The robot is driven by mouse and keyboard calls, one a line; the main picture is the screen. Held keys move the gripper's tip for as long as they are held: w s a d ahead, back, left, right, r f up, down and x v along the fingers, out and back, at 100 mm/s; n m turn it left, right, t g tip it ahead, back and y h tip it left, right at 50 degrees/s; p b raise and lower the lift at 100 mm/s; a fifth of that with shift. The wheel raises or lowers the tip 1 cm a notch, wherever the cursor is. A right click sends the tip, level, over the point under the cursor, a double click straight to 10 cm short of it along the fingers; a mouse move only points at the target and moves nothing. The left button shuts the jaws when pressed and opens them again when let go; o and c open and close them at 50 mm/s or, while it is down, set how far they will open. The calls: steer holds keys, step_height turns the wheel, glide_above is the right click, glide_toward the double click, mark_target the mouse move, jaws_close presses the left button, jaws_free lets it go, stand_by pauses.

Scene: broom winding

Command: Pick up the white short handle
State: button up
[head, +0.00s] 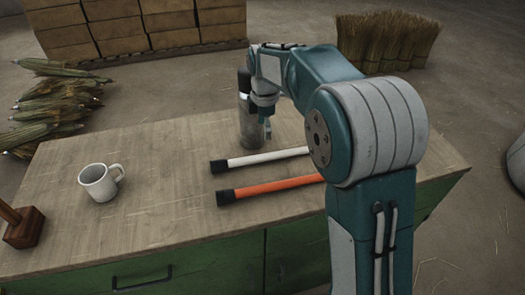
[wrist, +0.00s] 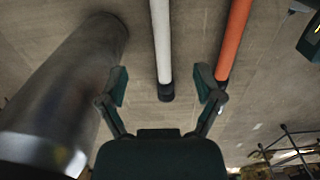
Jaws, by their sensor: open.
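The white short handle (head: 268,157) lies on the workbench with its black end cap pointing left. In the wrist view the white handle (wrist: 161,40) runs down from the top edge, and its black cap shows between my fingertips. My gripper (wrist: 163,88) is open and empty, with one finger on each side of the cap's line. In the head view my gripper (head: 266,128) is above the bench, behind the handle. How high it is above the handle is hard to tell.
An orange handle (head: 275,188) lies in front of the white one. A grey metal cylinder (head: 247,128) stands close beside my gripper. A white mug (head: 98,184) and a wooden block (head: 24,230) are on the left of the bench (head: 160,225).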

steer(key=shift+w+d+f, duration=0.15)
steer(key=shift+w+f, duration=0.05)
steer(key=shift+f, duration=0.05)
glide_above(267, 154)
steer(key=f, duration=0.4)
steer(key=shift+w+f, duration=0.2)
steer(key=shift+f, duration=0.2)
steer(key=shift+a+f, duration=0.35)
steer(key=shift+f, duration=0.25)
steer(key=f, duration=0.3)
steer(key=d+f, duration=0.1)
steer(key=shift+s+f, duration=0.1)
steer(key=shift+f, duration=0.3)
steer(key=shift+a, duration=0.15)
jaws_close()
